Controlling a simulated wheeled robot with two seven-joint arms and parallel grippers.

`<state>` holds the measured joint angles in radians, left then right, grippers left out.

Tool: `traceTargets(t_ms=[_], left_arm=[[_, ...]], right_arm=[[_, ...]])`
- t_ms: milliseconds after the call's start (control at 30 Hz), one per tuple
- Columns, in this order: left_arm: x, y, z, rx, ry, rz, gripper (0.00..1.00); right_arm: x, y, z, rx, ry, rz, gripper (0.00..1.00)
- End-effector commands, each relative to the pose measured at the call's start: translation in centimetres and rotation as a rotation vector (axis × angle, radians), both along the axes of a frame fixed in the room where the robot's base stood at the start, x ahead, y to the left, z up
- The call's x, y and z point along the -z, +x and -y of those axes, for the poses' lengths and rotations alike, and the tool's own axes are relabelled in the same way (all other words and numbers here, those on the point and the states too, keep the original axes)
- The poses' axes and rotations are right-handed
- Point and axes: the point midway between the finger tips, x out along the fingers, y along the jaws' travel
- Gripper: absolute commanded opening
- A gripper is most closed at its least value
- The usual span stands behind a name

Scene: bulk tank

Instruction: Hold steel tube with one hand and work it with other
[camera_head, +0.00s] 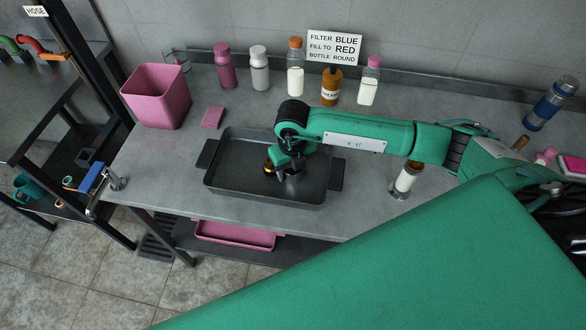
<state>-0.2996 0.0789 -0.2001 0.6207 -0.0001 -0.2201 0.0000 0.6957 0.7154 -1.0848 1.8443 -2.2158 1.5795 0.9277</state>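My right gripper (285,170) reaches down into the dark tray (235,187) on the bench. Its fingers are dark against the tray, and I cannot tell whether they are open or shut. A small amber and dark piece (268,165) shows at the gripper's left side; I cannot tell whether it is held. I cannot clearly make out a bare steel tube. A short upright cylinder (405,179), pale with a brown top and a metallic-looking base, stands on the bench right of the tray, apart from the gripper. My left gripper does not show.
A pink bin (157,96) and pink pad (213,117) are left of the tray. Several bottles stand along the back by a filter sign (335,47). A blue and steel flask (550,104) is at back right. A blue-handled fitting (92,177) sits at the left edge.

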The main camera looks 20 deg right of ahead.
Motion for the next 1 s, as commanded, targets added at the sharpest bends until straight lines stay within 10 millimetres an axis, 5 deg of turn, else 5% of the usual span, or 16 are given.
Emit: traceTargets(t_ms=[100, 367, 700, 1000], left_arm=[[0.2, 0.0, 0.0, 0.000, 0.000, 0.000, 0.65], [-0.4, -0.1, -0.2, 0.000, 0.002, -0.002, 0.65], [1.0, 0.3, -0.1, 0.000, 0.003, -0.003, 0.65], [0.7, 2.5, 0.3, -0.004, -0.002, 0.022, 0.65]], right_arm=[[1.3, -0.7, 0.0, -0.001, -0.007, -0.021, 0.73], [-0.8, -0.6, 0.1, 0.000, -0.008, -0.017, 0.75], [-9.0, -0.4, 0.0, -0.002, -0.004, -0.009, 0.75], [-12.3, -0.4, 0.0, -0.001, -0.004, -0.012, 0.75]])
